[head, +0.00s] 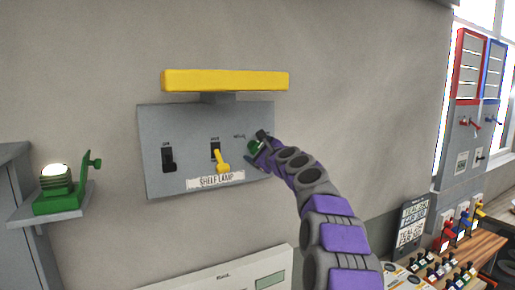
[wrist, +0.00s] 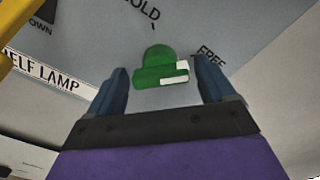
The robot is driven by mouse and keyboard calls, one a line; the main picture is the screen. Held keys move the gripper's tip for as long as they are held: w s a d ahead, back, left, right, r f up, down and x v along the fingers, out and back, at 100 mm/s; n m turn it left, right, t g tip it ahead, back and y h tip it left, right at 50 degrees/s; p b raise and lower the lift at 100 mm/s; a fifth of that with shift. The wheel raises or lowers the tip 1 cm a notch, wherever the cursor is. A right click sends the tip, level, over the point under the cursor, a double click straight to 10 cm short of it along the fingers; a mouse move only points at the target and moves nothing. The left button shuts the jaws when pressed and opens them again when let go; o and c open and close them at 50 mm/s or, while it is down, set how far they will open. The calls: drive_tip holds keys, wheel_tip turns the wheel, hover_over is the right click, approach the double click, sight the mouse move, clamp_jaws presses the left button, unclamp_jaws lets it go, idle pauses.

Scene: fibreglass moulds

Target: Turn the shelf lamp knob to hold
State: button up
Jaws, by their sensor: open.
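The green shelf lamp knob (head: 255,148) is on the right part of the grey panel (head: 190,120), partly hidden by my gripper (head: 263,143) in the head view. In the wrist view the knob (wrist: 160,66) sits between the two blue fingers of my open gripper (wrist: 158,72), with a gap on each side. A white mark (wrist: 175,77) is on the knob's lower right side, on the side of the FREE label (wrist: 209,58). The HOLD label (wrist: 141,9) and a short tick are above the knob.
A yellow bar (head: 225,80) juts out above the panel. A yellow lever (head: 221,159) and a black switch (head: 168,158) are left of the knob. A SHELF LAMP label (head: 216,180) is below. A green lamp (head: 56,190) stands on a small shelf at far left.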

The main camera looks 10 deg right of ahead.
drive_tip(key=shift+w, duration=0.1)
drive_tip(key=c, duration=1)
drive_tip(key=shift+o, duration=0.2)
